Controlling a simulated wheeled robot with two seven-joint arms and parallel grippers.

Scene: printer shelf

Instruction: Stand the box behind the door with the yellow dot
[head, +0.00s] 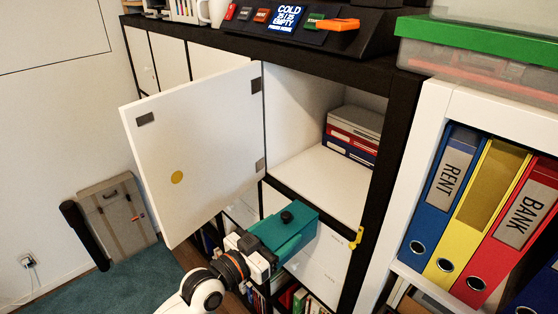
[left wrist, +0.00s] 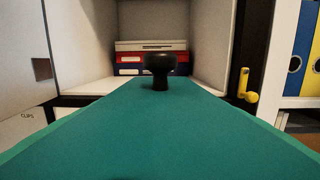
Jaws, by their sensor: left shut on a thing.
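The white door with the yellow dot (head: 177,177) stands wide open, hinged at the left side of its compartment (head: 335,180). The teal box (head: 290,235) has a black knob on top and is held in front of the compartment's opening. My left gripper (head: 258,256) is shut on the near end of the box. In the left wrist view the teal box (left wrist: 160,135) fills the lower middle, its knob pointing up and its far end toward the compartment. Its underside is hidden. My right gripper is not in view.
Stacked boxes (head: 353,133) lie at the back right of the compartment; its white floor in front is clear. A yellow latch (head: 356,238) sits on the dark right-hand frame. Binders (head: 490,200) stand in a white shelf at right. A grey case (head: 118,215) leans against the wall.

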